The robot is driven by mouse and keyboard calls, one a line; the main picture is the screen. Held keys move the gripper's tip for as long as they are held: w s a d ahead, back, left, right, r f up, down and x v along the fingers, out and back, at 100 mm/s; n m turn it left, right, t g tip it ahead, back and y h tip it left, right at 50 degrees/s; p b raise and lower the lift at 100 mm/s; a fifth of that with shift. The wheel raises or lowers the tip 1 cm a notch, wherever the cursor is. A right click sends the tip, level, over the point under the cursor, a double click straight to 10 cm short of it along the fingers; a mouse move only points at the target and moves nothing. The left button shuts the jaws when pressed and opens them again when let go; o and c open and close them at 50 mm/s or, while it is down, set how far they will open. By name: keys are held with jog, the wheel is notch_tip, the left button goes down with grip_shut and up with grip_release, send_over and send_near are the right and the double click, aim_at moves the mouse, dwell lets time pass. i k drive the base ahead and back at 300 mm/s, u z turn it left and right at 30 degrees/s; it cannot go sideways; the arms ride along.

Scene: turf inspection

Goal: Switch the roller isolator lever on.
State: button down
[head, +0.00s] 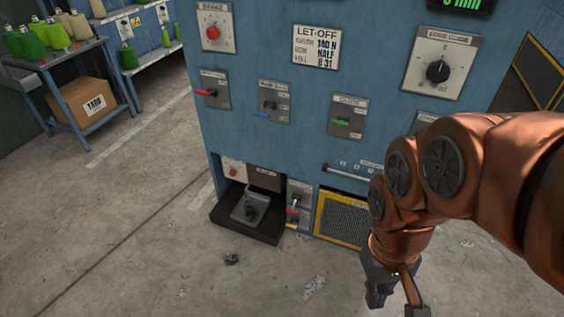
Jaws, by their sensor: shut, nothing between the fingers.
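A blue machine front carries several lever switches on grey plates. One has a red lever (206,93), one a blue lever (262,114) and one a green lever (341,122). Lower down, small plates hold a white-tipped lever (295,201) and a red lever (293,212). Their labels are too small to read surely, so I cannot tell which is the roller isolator lever. My gripper (396,298) is shut and empty, pointing down at the lower right, low in front of the machine and apart from all the levers.
A rotary knob (438,71) and a red button (212,32) sit higher on the machine. An open dark drawer (232,224) juts out at its base, beside a yellow-framed grille (342,217). A shelf with a carton (84,105) stands left.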

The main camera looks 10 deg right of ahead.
aim_at(296, 199)
jog(key=z, duration=0.6)
jog(key=i, duration=0.6)
jog(key=u, duration=2.1)
